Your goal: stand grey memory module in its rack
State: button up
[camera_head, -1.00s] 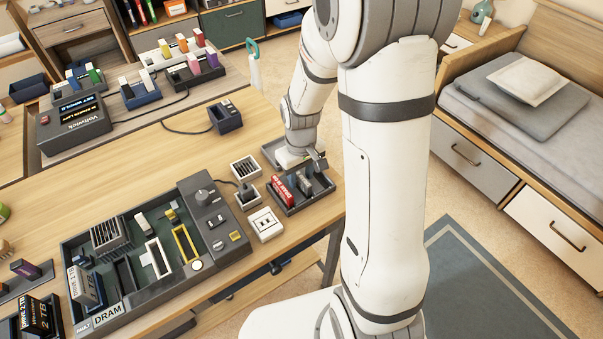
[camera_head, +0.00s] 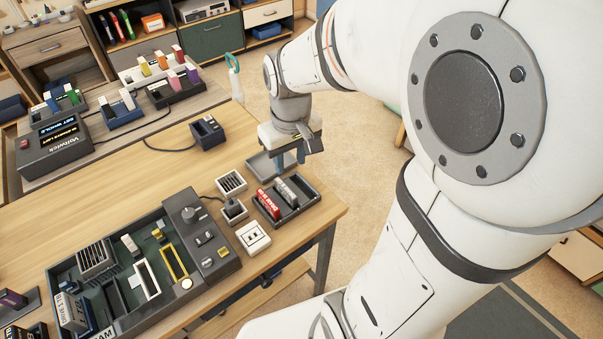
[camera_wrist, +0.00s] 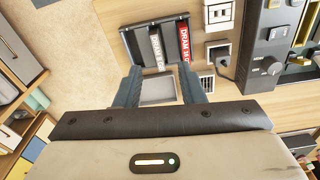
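The grey memory module (camera_head: 287,190) is in the dark rack (camera_head: 312,201), next to the red module (camera_head: 267,203). In the wrist view the grey module (camera_wrist: 158,48) and the red module (camera_wrist: 185,42) lie side by side across the rack (camera_wrist: 137,46). The grey one is slightly slanted beside the red one; I cannot tell how deep it sits. My gripper (camera_wrist: 160,88) is open and empty, its two fingers apart. In the head view my gripper (camera_head: 289,158) is above and behind the rack, clear of both modules.
A shallow grey tray (camera_head: 259,166) lies just behind the rack; it shows between my fingers in the wrist view (camera_wrist: 158,90). A white socket block (camera_head: 253,237), a vented block (camera_head: 231,182) and a large dark console (camera_head: 196,205) stand to the left. The table edge is close on the right.

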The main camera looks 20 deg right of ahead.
jog(key=s+r+m+t, duration=0.1)
jog(key=s+r+m, duration=0.1)
jog(key=s, duration=0.6)
jog(key=shift+s+d+r+t, duration=0.2)
jog(key=shift+s+r+t, duration=0.1)
jog(key=shift+s, duration=0.1)
jog(key=shift+r, duration=0.1)
jog(key=p+v, duration=0.4)
jog(key=shift+w, duration=0.3)
